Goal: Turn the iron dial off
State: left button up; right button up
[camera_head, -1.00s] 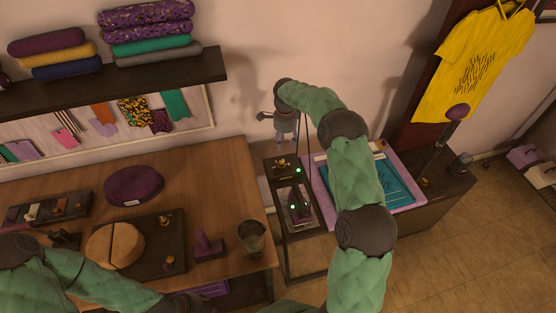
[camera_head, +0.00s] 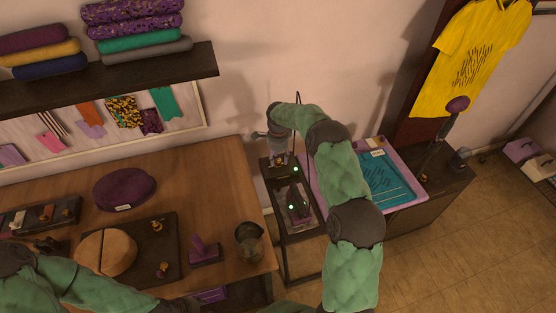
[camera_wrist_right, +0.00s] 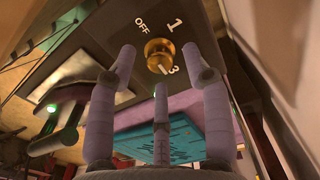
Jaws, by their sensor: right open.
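The iron dial (camera_wrist_right: 158,52) is a round brass knob on a dark panel (camera_wrist_right: 90,52) marked OFF, 1 and 3. In the right wrist view it sits between and beyond the tips of my open right gripper (camera_wrist_right: 158,68). Contact cannot be made out. In the head view my right gripper (camera_head: 277,150) points down over the back of the iron station and largely hides the dial. The iron (camera_head: 298,203) rests on the station in front of it, beside small green lights.
A purple-framed screen with a teal sheet (camera_head: 385,178) lies right of the station, under my right arm. A wooden table (camera_head: 215,175) with a metal cup (camera_head: 249,240) stands to the left. The wall is close behind the dial.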

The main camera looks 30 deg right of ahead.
jog(key=shift+f, duration=0.7)
grip_shut()
